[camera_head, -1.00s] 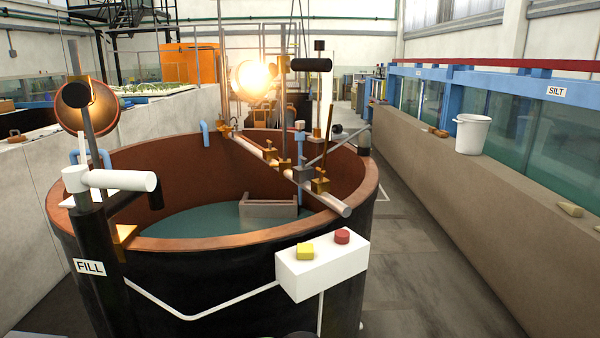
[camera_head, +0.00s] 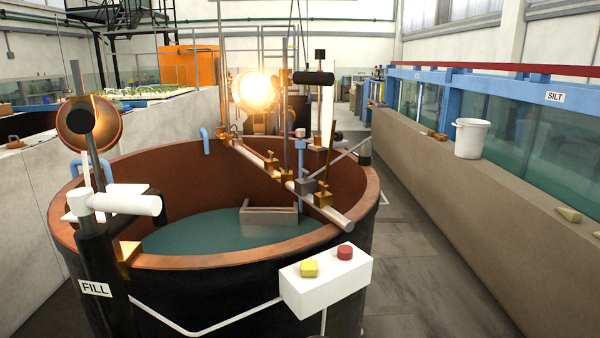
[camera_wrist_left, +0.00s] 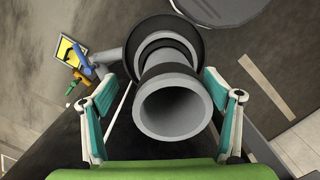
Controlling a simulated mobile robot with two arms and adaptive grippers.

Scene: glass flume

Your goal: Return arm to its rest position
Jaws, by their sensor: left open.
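My left gripper (camera_wrist_left: 159,84) shows in the left wrist view, with its two teal-padded fingers spread apart. A grey hollow pipe end (camera_wrist_left: 172,108) sits between the fingers in that picture, with a gap visible on the left side. I cannot tell how far it is from the fingers. Neither gripper nor arm shows in the head view. My right gripper is in neither view.
A large round tank (camera_head: 210,262) with a copper-coloured rim fills the front. A white valve handle (camera_head: 125,203) stands above a FILL label (camera_head: 95,288) at left. A white button box (camera_head: 325,286) is in front. The floor aisle (camera_head: 410,260) at right looks clear.

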